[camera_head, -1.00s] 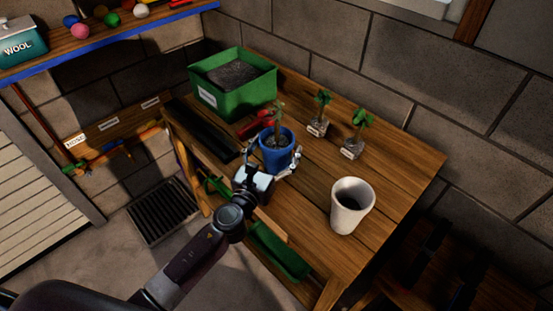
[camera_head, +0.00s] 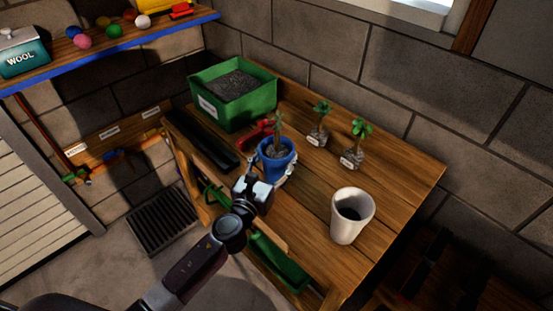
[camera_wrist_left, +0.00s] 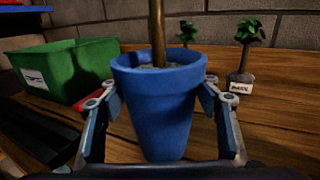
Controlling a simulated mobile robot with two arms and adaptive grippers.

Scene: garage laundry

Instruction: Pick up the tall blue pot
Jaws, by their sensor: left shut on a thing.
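The tall blue pot (camera_head: 277,168) holds a small plant with a thin brown stem and stands upright at the wooden bench's left-front part. My left gripper (camera_head: 270,178) reaches it from the front. In the left wrist view the blue pot (camera_wrist_left: 160,110) fills the middle, and the left gripper's (camera_wrist_left: 160,105) two fingers are shut on its sides below the rim. I cannot tell whether the pot's base touches the bench. My right gripper is not in view.
A white pot (camera_head: 352,215) stands right of the blue pot. Two labelled seedlings (camera_head: 319,124) (camera_head: 355,145) stand behind. A green soil box (camera_head: 235,90) is at the back left, with a red tool (camera_head: 258,132) and a black tray (camera_head: 200,139) near it. The right bench end is clear.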

